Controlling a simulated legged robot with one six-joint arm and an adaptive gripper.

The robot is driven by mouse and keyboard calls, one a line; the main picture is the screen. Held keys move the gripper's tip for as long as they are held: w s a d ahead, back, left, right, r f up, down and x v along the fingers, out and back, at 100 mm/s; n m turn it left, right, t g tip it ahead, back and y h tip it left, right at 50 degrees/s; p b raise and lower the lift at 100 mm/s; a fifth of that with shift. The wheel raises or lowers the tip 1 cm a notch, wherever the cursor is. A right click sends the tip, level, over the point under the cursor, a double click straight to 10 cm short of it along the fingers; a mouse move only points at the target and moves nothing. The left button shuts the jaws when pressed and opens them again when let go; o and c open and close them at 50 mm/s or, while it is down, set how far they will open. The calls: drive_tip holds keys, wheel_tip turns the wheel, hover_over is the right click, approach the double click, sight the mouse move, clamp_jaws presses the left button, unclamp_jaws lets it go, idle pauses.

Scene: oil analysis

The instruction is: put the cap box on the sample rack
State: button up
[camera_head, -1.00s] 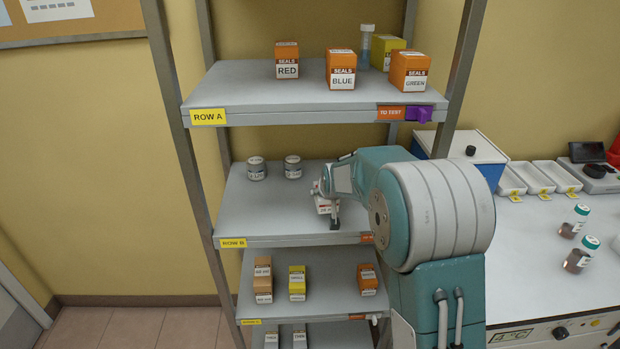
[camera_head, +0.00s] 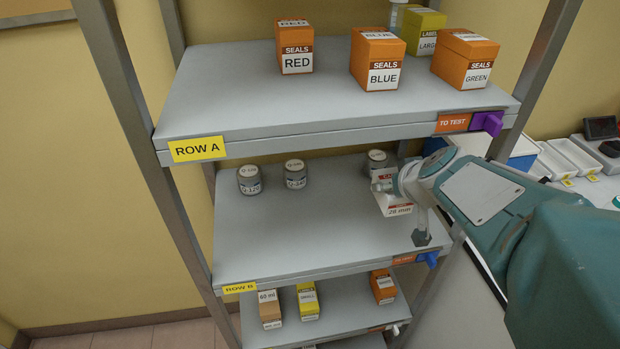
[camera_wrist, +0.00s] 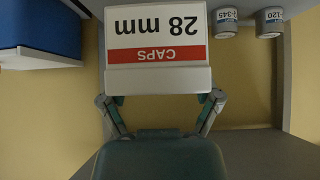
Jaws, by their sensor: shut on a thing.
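The cap box (camera_head: 400,211), white with a red band and "28 mm", is at the right end of the row B shelf (camera_head: 310,235) of a metal shelving rack. I cannot tell whether its base touches that shelf. My gripper (camera_head: 408,200) is shut on it, coming in from the right. In the wrist view the cap box (camera_wrist: 157,25) appears upside down, its "CAPS 28 mm" label facing the camera, between the fingers of my gripper (camera_wrist: 162,97). No separate sample rack can be made out.
Jars (camera_head: 249,180), (camera_head: 295,174) stand at the back of row B; another jar (camera_head: 376,160) is behind the box. Orange seals boxes (camera_head: 375,60) stand on row A (camera_head: 250,100) above. A purple clip (camera_head: 487,123) juts from its edge. Row B's middle front is clear.

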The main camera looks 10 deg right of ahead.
drive_tip(key=w+a+f, duration=0.2)
drive_tip(key=a+f, duration=0.1)
drive_tip(key=w+a+f, duration=0.3)
drive_tip(key=a, duration=0.1)
drive_tip(key=w+a+f, duration=0.3)
drive_tip(key=shift+a+f, duration=0.15)
drive_tip(key=shift+f, duration=0.05)
drive_tip(key=shift+w+a+f, duration=0.15)
drive_tip(key=shift+w+f, duration=0.05)
drive_tip(key=shift+f, duration=0.15)
drive_tip(key=shift+d+f, duration=0.2)
drive_tip(key=shift+f, duration=0.35)
drive_tip(key=shift+a+f, duration=0.15)
drive_tip(key=shift+f, duration=0.8)
drive_tip(key=o, duration=1)
drive_tip(key=shift+f, duration=0.1)
drive_tip(key=shift+o, duration=0.2)
